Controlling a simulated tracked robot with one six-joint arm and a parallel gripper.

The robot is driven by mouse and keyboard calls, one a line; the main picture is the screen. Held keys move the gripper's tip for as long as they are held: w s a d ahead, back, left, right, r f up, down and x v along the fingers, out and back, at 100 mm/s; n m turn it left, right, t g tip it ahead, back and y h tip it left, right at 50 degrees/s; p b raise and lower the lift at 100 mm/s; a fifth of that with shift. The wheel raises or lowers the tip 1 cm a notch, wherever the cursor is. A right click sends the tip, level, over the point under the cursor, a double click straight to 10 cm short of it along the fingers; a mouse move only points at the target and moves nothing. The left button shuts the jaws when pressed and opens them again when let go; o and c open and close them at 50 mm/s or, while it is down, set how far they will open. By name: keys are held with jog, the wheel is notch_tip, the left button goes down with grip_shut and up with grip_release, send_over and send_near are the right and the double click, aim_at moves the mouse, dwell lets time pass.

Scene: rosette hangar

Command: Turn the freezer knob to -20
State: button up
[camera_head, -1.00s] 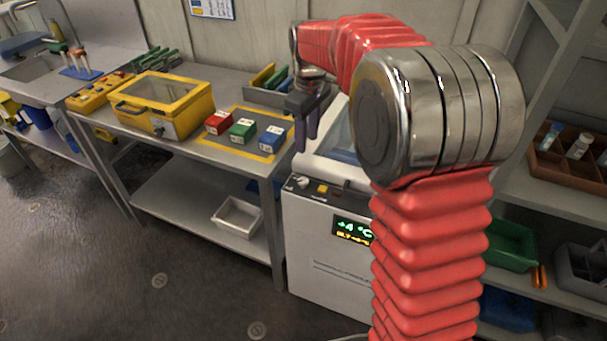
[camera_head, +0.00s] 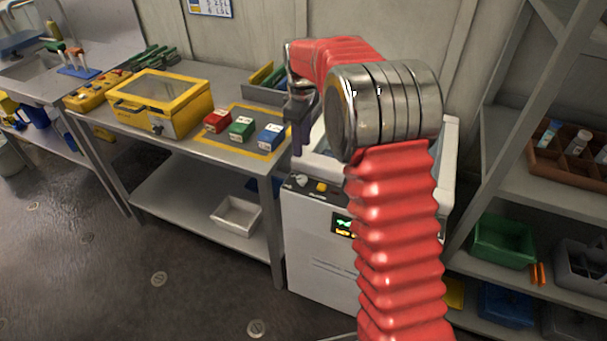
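The freezer (camera_head: 316,240) is a white chest unit in the middle, partly hidden behind my red arm. Its knob (camera_head: 302,180) is a small pale dial on the dark strip along the top front edge, left of a yellow button (camera_head: 321,187). A dark display (camera_head: 342,226) with green and yellow characters sits on the front; its right part is hidden by my arm, so the reading is not legible. My gripper (camera_head: 299,150) points down just above the knob, apart from it. Its fingers overlap in this view, so their opening cannot be judged.
A bench on the left holds a yellow case (camera_head: 160,102) and red, green and blue boxes (camera_head: 242,129) on a yellow-edged mat. A shelf rack stands right, with a wooden tray (camera_head: 560,160) and a green bin (camera_head: 503,240). The freezer lid looks raised or open.

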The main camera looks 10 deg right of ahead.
aim_at(302, 178)
notch_tip(302, 178, down, 13)
dwell(0.6)
jog(key=shift+c, duration=0.5)
jog(key=c, duration=0.6)
jog(key=shift+d, duration=0.2)
jog(key=shift+c, duration=0.4)
jog(key=shift+a, duration=0.15)
